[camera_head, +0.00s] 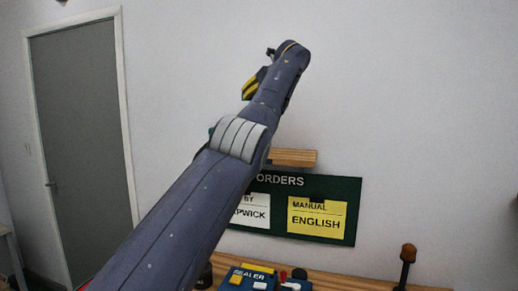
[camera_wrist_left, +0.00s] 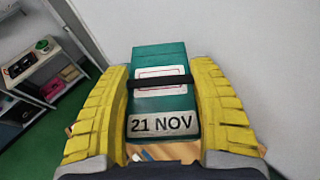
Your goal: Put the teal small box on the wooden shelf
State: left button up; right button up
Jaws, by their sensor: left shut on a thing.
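The teal small box (camera_wrist_left: 162,75) has a black band and a label reading "21 NOV". In the left wrist view it sits between the two yellow fingers of my left gripper (camera_wrist_left: 163,100), which is shut on it. In the head view my left gripper (camera_head: 252,86) is raised high against the wall, its yellow fingers partly hidden by my arm; the box cannot be made out there. The wooden shelf (camera_head: 293,157) is a short wall ledge below the gripper, its left part hidden behind my arm. A wooden surface (camera_wrist_left: 180,151) also shows below the box in the wrist view.
A dark green "ORDERS" board (camera_head: 275,186) with a white and a yellow card hangs under the shelf. A grey door (camera_head: 85,150) is at left. The wall above the shelf is bare.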

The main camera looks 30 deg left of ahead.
pick_arm(q)
notch_tip(320, 180, down, 19)
jog(key=shift+s, duration=0.1)
dwell(0.9)
jog(key=shift+f, duration=0.15)
jog(key=o, duration=1.3)
jog(key=shift+o, duration=0.2)
jog(key=v, duration=1.2)
jog(key=shift+r, duration=0.2)
jog(key=shift+a, duration=0.1)
